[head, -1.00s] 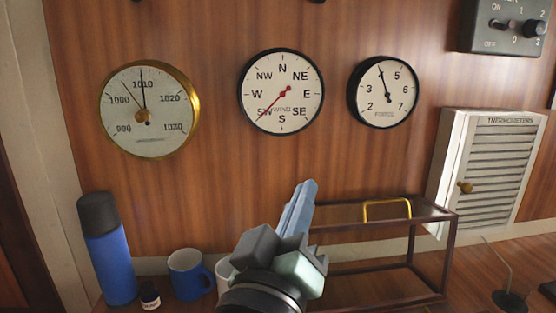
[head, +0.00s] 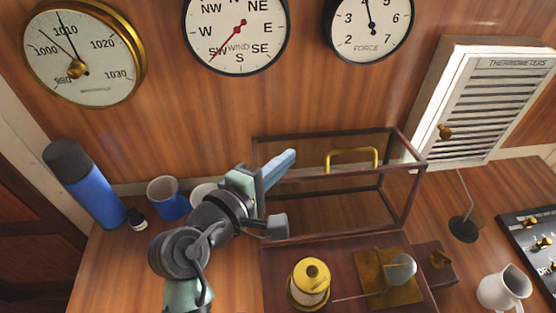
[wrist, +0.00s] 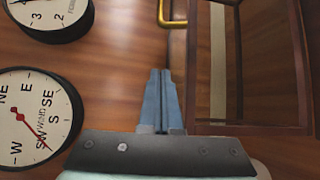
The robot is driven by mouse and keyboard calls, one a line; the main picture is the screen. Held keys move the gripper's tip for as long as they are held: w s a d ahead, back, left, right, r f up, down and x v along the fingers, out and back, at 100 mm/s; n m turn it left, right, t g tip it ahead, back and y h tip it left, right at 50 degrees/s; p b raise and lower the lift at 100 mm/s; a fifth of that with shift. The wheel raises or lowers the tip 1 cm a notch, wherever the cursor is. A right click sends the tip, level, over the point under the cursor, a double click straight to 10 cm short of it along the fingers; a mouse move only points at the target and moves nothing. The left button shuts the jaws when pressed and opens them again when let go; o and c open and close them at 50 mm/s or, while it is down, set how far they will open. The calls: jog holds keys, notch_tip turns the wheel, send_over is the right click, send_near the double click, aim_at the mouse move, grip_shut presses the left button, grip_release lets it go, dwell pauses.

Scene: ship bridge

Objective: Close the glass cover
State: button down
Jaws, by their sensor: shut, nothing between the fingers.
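The glass cover (head: 405,185) is a dark-framed clear box with a brass handle (head: 352,154). It stands swung back behind the wooden base (head: 350,240), close to the wall. On the base are a yellow-capped drum (head: 311,282) and a brass plate (head: 375,270) with a thin arm, uncovered. My gripper (head: 290,155) is shut and empty at the cover's upper left. Its blue fingers point right along the wall. In the wrist view the shut fingers (wrist: 162,75) lie beside the cover's frame (wrist: 178,50), with the handle (wrist: 163,14) beyond. Contact with the frame is unclear.
A blue flask (head: 85,185), a small ink bottle (head: 137,218), a blue mug (head: 168,198) and a white cup (head: 203,192) stand left of the cover. A louvred thermometer box (head: 485,100), a small stand (head: 464,228) and a white jug (head: 503,288) are on the right.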

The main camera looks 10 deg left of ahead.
aim_at(311, 170)
jog(key=x, duration=0.4)
jog(key=shift+w, duration=0.15)
jog(key=shift+s+d+r+p, duration=0.15)
jog(key=shift+s+d+p, duration=0.2)
jog(key=shift+d+p, duration=0.2)
jog(key=shift+s+d+r+p, duration=0.15)
jog(key=shift+s+d+p, duration=0.15)
jog(key=shift+d+p, duration=0.25)
jog(key=shift+s+d+r, duration=0.1)
jog(key=shift+s+d, duration=0.2)
jog(key=shift+d, duration=0.2)
